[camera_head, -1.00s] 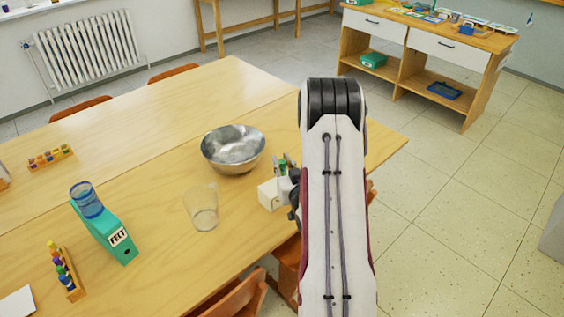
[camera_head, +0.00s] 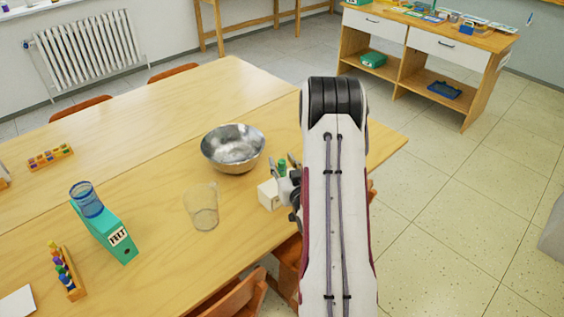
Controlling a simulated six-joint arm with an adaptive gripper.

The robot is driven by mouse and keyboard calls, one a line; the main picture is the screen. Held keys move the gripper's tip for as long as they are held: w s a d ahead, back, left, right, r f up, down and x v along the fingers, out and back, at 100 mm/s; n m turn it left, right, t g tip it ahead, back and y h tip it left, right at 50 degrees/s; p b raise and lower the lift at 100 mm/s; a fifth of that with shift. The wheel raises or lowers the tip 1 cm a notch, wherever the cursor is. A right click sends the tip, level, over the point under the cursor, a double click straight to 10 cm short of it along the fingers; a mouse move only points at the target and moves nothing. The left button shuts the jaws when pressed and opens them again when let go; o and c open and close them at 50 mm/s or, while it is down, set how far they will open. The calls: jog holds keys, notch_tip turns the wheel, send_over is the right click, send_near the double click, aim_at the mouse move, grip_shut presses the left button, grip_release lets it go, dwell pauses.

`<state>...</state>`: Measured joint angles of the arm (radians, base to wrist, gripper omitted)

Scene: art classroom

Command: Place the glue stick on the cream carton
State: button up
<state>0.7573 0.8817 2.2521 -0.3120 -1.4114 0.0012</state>
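The cream carton (camera_head: 268,194) stands near the right end of the wooden table, partly hidden behind my arm. A small green thing, apparently the glue stick (camera_head: 282,167), shows at the carton's top. My gripper (camera_head: 281,172) is at the carton, with its fingers beside the green thing. The fingers look parted, but I cannot tell whether they touch it. I also cannot tell whether the green thing rests on the carton or is held just above it.
A steel bowl (camera_head: 233,149) and a clear glass (camera_head: 202,206) stand left of the carton. A teal binder (camera_head: 104,232) with a blue cup (camera_head: 86,200), a bead toy (camera_head: 66,271) and a colored block rack (camera_head: 50,157) are farther left. Chairs line the table's near edge.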

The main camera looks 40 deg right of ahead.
jog(key=v, duration=0.6)
jog(key=shift+s, duration=0.35)
jog(key=shift+a+r, duration=0.15)
dwell(0.3)
jog(key=w+a+r+n+g+y, duration=0.1)
jog(key=a+r+n+g+y, duration=0.25)
jog(key=a+r, duration=1.15)
jog(key=s+a+r+g+y, duration=0.2)
jog(key=s+a, duration=0.7)
jog(key=s, duration=0.2)
jog(key=s+a+r+n+g+y, duration=0.1)
jog(key=s+a+r+g, duration=0.2)
jog(key=s+a, duration=0.6)
jog(key=s, duration=0.3)
jog(key=shift+a+y, duration=0.35)
jog(key=shift+a, duration=0.05)
jog(key=shift+s+n+g, duration=0.1)
jog(key=shift+n+g, duration=0.15)
